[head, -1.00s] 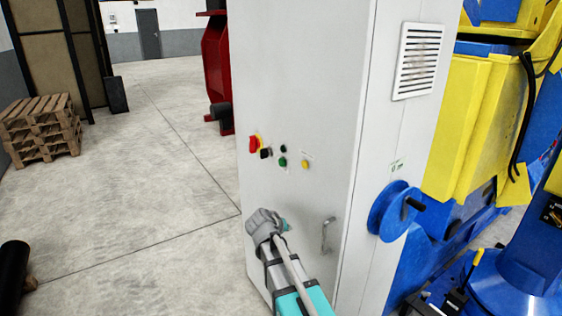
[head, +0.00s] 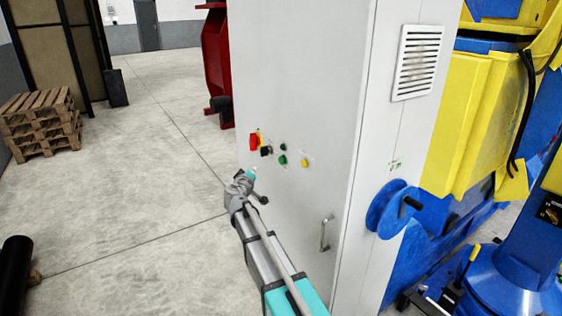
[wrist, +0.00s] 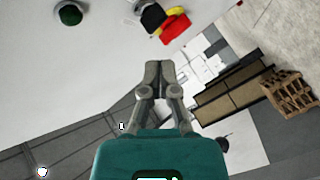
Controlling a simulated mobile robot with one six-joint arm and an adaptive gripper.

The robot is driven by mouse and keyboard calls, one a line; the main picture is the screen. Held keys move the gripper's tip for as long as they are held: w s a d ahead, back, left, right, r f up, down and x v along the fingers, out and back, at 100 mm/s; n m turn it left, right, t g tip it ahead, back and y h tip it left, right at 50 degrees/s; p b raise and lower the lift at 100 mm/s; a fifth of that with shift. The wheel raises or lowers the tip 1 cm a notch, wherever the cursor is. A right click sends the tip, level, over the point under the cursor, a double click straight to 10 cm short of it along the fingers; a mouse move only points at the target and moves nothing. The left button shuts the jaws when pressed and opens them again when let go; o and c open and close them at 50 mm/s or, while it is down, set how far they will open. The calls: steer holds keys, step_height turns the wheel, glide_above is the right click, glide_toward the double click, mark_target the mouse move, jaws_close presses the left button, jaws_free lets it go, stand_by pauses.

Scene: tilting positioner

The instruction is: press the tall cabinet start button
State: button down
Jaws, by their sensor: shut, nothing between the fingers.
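The tall cabinet (head: 300,80) is light grey, with a row of controls on its front at mid-height. In the wrist view my gripper (wrist: 160,68) is shut and empty. A dark green button (wrist: 70,14) shows there at the upper left, away from the fingertips.
A red switch on yellow (head: 254,141), a black knob (head: 266,152) and a yellow button (head: 305,162) flank the green buttons. A door handle (head: 325,233) sticks out lower right. Floor at left is open, with pallets (head: 42,125) farther off.

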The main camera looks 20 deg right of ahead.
steer(key=shift+d, duration=0.1)
stand_by(0.3)
steer(key=w+d, duration=0.2)
steer(key=d, duration=0.6)
steer(key=shift+w+d, duration=0.15)
steer(key=shift+w, duration=0.2)
steer(key=shift+d, duration=0.15)
stand_by(1.5)
steer(key=shift+w+d, duration=0.1)
steer(key=shift+d, duration=0.15)
steer(key=shift+w+d, duration=0.15)
steer(key=shift+d, duration=0.3)
stand_by(1.1)
steer(key=shift+a, duration=0.15)
steer(key=shift+s+a, duration=0.3)
steer(key=shift+a, duration=0.4)
steer(key=shift+a, duration=0.15)
stand_by(0.3)
steer(key=shift+s+a, duration=0.25)
steer(key=shift+a, duration=0.5)
steer(key=shift+s+a, duration=0.25)
steer(key=shift+a, duration=0.5)
steer(key=shift+s+a, duration=0.25)
steer(key=shift+a, duration=0.5)
